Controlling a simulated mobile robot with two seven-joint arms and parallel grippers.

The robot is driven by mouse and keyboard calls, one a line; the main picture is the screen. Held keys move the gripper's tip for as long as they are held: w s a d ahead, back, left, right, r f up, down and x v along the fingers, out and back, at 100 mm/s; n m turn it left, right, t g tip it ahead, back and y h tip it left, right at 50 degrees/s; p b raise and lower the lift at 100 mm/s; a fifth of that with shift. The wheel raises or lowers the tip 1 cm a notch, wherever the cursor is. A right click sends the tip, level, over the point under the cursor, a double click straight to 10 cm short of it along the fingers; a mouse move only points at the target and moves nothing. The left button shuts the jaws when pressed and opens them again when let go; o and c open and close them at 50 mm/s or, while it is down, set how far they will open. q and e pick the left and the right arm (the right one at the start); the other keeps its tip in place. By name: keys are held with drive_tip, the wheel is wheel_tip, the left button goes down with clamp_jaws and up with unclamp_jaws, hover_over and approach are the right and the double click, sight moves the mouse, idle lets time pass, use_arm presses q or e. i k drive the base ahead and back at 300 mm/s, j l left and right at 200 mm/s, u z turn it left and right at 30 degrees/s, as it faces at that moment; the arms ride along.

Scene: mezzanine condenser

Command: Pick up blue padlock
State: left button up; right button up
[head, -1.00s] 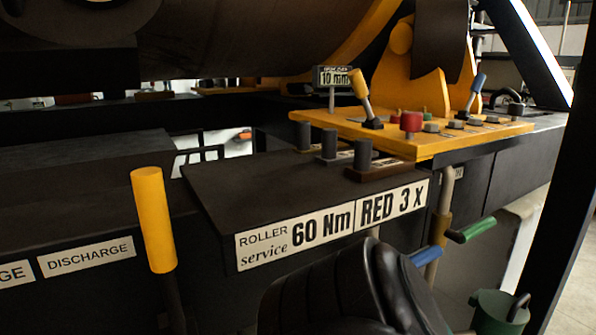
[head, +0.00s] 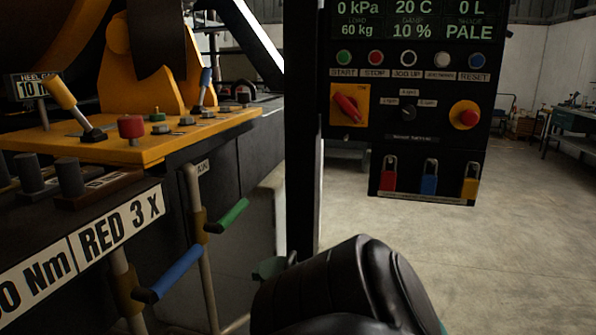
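The blue padlock (head: 429,181) hangs at the bottom of the black control panel, right of centre in the head view. A red padlock (head: 388,175) hangs to its left and a yellow padlock (head: 470,185) to its right. The blue padlock is unobstructed, with its shackle upward.
The panel (head: 340,140) carries buttons, a red rotary switch (head: 347,106) and a red stop knob (head: 466,115). The yellow lever console (head: 150,145) is at left. Open floor (head: 500,260) lies at right.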

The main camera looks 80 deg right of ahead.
sight(427, 181)
drive_tip(key=z, duration=3.35)
